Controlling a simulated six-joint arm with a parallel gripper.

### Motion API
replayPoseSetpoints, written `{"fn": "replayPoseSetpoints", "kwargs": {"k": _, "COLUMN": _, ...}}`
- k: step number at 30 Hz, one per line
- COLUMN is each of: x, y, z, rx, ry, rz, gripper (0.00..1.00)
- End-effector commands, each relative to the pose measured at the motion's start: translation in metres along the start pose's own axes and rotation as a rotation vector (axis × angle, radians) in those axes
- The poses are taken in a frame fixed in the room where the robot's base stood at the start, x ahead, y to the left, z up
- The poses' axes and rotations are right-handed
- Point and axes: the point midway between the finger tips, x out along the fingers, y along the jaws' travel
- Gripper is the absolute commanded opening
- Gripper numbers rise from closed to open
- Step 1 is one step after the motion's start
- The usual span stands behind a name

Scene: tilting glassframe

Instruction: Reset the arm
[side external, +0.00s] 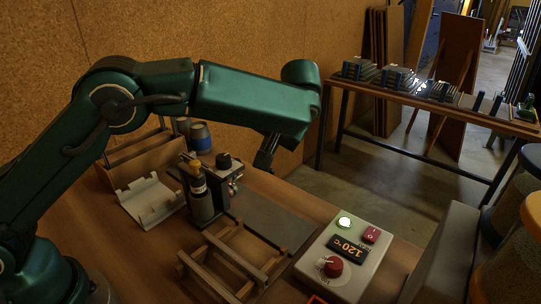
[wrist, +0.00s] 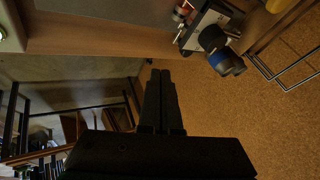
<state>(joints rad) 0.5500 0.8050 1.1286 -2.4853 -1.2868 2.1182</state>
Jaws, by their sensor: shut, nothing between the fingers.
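My gripper shows in the wrist view (wrist: 163,72) as two dark parallel fingers pressed together with nothing between them. In the side external view my gripper (side external: 265,160) hangs from the end of my green arm, over the back edge of the table, partly hidden behind the forearm. It is apart from everything on the table.
A cork wall (side external: 250,35) rises behind.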

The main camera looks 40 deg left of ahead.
Motion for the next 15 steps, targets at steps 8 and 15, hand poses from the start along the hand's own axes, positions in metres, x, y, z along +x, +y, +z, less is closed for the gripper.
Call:
{"fn": "replayPoseSetpoints", "kwargs": {"k": 8, "x": -0.025, "y": -0.032, "z": -0.02, "rx": -0.094, "ry": 0.024, "rz": 0.023, "gripper": 0.0}}
{"fn": "replayPoseSetpoints", "kwargs": {"k": 15, "x": -0.083, "y": -0.146, "z": -0.093, "rx": -0.271, "ry": 0.374, "rz": -0.005, "gripper": 0.0}}
